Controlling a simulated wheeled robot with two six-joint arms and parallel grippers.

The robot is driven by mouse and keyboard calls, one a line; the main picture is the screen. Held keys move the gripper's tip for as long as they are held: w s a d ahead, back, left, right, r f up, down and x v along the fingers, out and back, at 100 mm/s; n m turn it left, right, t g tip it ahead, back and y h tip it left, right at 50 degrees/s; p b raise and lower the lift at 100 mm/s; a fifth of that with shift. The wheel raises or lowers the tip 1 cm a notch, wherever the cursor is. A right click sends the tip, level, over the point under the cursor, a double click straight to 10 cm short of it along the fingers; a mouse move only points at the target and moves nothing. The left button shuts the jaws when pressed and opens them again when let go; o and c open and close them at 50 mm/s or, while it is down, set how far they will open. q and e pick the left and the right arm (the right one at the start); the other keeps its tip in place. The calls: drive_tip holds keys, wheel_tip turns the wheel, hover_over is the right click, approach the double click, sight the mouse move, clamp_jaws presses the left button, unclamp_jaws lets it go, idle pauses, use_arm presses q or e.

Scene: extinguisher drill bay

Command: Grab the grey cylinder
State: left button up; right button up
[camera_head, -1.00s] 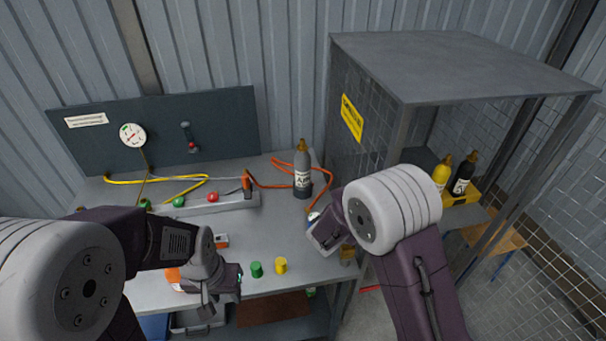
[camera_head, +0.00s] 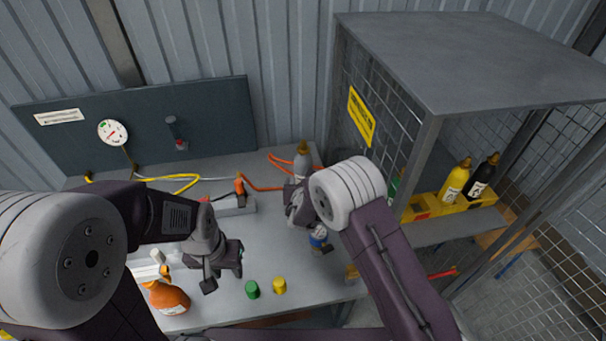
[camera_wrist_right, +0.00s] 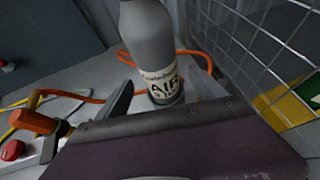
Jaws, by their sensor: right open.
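The grey cylinder (camera_head: 301,165) with a brass-coloured top and a pale "AIR" label stands upright at the back of the workbench (camera_head: 265,238). In the head view its lower part is hidden behind my right gripper (camera_head: 293,205). The right wrist view shows the grey cylinder (camera_wrist_right: 150,42) close up, just beyond the gripper body, its top cut off. My right gripper is open and beside the cylinder; I cannot tell whether they touch. My left gripper (camera_head: 224,270) looks open and empty over the left front of the bench, away from the cylinder.
A wire-mesh cage (camera_head: 430,125) stands right of the bench, holding yellow (camera_head: 455,181) and black (camera_head: 482,178) bottles. An orange hose (camera_head: 262,188) lies by the cylinder. Green (camera_head: 252,289) and yellow (camera_head: 279,286) caps and an orange bottle (camera_head: 168,297) are near the front.

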sight(303, 180)
drive_tip(key=x, duration=0.2)
drive_tip(key=p+x, duration=0.1)
drive_tip(key=x, duration=0.1)
drive_tip(key=shift+w+r, duration=0.15)
drive_tip(key=shift+r, duration=0.2)
drive_tip(key=shift+w+f, duration=0.25)
drive_tip(key=shift+w, duration=0.05)
drive_tip(key=shift+s+r, duration=0.1)
drive_tip(key=c, duration=1.5)
clamp_jaws()
drive_tip(key=shift+r, duration=0.15)
